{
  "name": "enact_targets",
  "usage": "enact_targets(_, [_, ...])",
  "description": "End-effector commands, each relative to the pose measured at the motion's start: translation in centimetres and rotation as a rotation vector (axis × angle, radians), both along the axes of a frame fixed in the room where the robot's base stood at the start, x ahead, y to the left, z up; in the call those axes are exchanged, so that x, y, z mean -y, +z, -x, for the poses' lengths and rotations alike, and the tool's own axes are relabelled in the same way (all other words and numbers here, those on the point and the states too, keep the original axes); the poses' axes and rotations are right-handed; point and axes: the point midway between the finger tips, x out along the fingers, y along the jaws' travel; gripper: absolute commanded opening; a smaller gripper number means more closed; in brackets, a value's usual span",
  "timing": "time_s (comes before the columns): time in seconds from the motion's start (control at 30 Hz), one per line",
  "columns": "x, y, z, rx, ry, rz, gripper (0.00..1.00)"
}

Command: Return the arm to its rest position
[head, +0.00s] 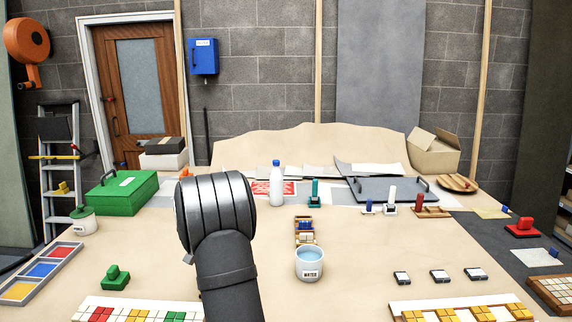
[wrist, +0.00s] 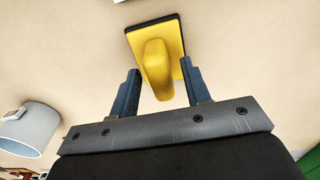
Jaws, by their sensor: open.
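My gripper (wrist: 160,72) shows in the wrist view with its two dark blue fingers apart. A yellow block with a raised handle (wrist: 157,62) and a dark edge sits on the beige table, just ahead of the fingers. Its handle reaches between the fingers, with a gap visible on each side; I cannot tell the height between them. In the head view my dark arm stands left of centre over the table (head: 270,235), and my gripper and the yellow block are hidden there.
A cup of blue liquid (head: 310,264) stands right of my arm. A white bottle (head: 276,186) stands behind it. A green block with a handle (head: 115,278) and a green case (head: 122,193) are at left. Mosaic panels (head: 462,308) line the front edge.

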Motion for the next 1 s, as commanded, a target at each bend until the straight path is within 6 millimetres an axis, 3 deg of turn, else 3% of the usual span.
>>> enact_targets(0.1, [0.0,2.5,0.0,0.001,-0.001,-0.001,0.43])
enact_targets(0.77, [11.5,9.2,2.1,-0.001,-0.004,0.001,0.43])
enact_targets(1.0, [7.0,9.1,4.3,-0.003,0.105,0.001,0.43])
